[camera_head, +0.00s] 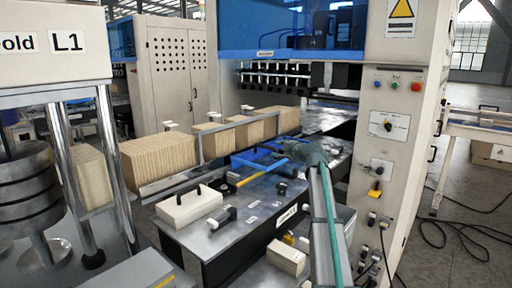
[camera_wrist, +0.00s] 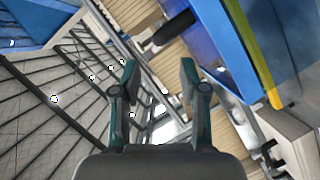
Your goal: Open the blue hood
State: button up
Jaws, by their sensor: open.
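The blue hood (camera_head: 290,28) is a wide, see-through blue panel across the upper front of the machine in the head view. It hangs down over the opening, with a pale label strip at its lower edge. My gripper (camera_wrist: 159,70) is open in the wrist view, with two teal fingers apart and nothing between them. In the head view my arm reaches over the table, below the hood and well apart from it. The fingertips are hard to make out there. A blue surface shows at the upper left of the wrist view; I cannot tell whether it is the hood.
Stacks of brown kraft sheets (camera_head: 158,160) stand in a row behind a rail. A blue tray (camera_head: 244,160) lies on the metal table. A white case (camera_head: 188,207) with a black handle stands in front. The control panel (camera_head: 390,125) is right of my arm.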

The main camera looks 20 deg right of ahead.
aim_at(268, 147)
jog(key=p+x, duration=0.3)
jog(key=x, duration=0.5)
jog(key=shift+w, duration=0.4)
jog(key=shift+x, duration=0.75)
jog(key=shift+f, duration=0.15)
grip_shut()
